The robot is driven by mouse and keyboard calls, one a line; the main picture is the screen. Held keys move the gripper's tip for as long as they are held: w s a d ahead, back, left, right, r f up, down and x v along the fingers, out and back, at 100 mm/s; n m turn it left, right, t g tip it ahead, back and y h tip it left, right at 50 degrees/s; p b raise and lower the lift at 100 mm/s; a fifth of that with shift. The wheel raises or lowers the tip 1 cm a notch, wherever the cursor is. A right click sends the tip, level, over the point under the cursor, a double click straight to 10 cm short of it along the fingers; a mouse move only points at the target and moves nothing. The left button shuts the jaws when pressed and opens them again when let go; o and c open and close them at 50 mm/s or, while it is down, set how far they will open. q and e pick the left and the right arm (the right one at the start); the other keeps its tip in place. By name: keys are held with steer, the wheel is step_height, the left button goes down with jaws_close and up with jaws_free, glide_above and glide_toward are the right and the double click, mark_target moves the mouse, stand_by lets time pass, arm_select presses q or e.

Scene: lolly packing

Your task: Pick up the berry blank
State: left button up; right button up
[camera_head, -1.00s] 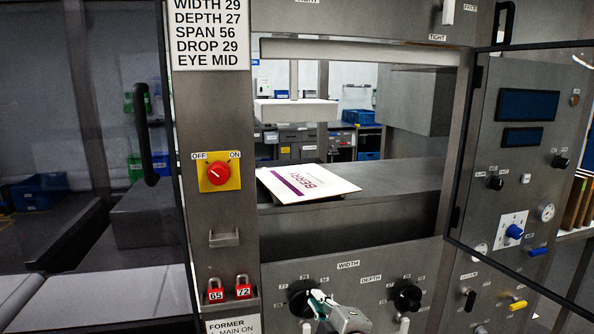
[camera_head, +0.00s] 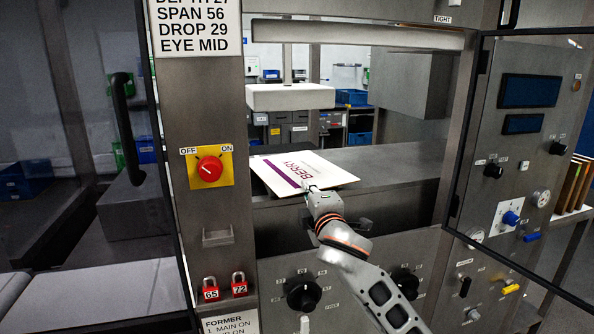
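The berry blank (camera_head: 283,166) is a flat white card with a purple stripe and the word BERRY. It lies on the grey ledge inside the machine's opening, its left corner near the opening's left post. My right gripper (camera_head: 309,190) is at the card's front edge, with its arm coming up from the lower right. The fingertips overlap the edge in the picture. They are small, and I cannot tell whether they are closed on the card. My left gripper is out of view.
A pale block (camera_head: 290,97) hangs above the ledge at the back of the opening. A framed clear door (camera_head: 456,200) stands open at right. Below are a WIDTH knob (camera_head: 303,295) and a DEPTH knob (camera_head: 405,284). A red switch (camera_head: 209,169) is on the left post.

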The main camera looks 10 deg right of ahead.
steer(key=shift+w+a, duration=0.1)
steer(key=shift+w, duration=2.5)
steer(key=shift+c, duration=0.3)
jaws_close()
